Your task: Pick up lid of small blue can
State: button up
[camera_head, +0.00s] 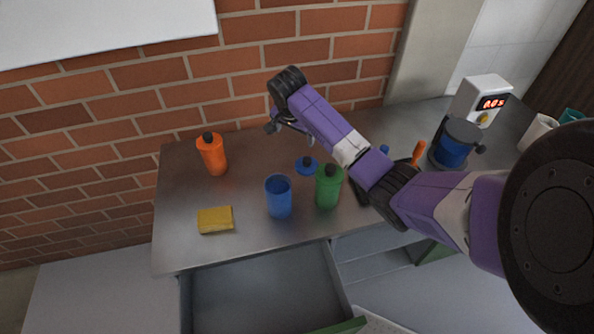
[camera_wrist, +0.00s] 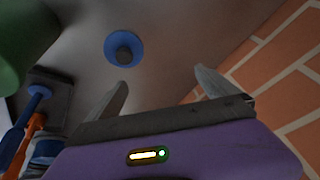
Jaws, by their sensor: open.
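The blue lid (camera_head: 307,164) with a dark knob lies on the metal worktop, behind the small blue can (camera_head: 279,197). The can looks open at the top. In the wrist view the lid (camera_wrist: 123,48) is beyond my gripper's fingertips, left of the middle. My gripper (camera_head: 289,127) is above the back of the worktop near the wall, up and left of the lid in the head view. In the wrist view its two fingers (camera_wrist: 160,84) are apart with nothing between them. The lid is apart from the fingers.
A green bottle (camera_head: 328,187) stands close to the lid and can. An orange bottle (camera_head: 212,154) and a yellow sponge (camera_head: 215,220) are to the left. A brick wall (camera_head: 110,115) is behind. An open drawer (camera_head: 265,290) is below the front edge. A machine with a display (camera_head: 482,100) stands right.

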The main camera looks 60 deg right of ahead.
aim_at(307, 160)
jog(key=s+a+m, duration=0.1)
jog(key=s+f+g+y, duration=0.1)
jog(key=s, duration=0.1)
jog(key=s+a+f+m+g, duration=0.1)
jog(key=shift+s+a+m, duration=0.3)
jog(key=shift+a, duration=0.05)
jog(key=shift+p+x, duration=0.6)
jog(key=shift+x, duration=3.25)
jog(key=shift+c, duration=0.5)
jog(key=c, duration=1.3)
jog(key=shift+r, duration=0.15)
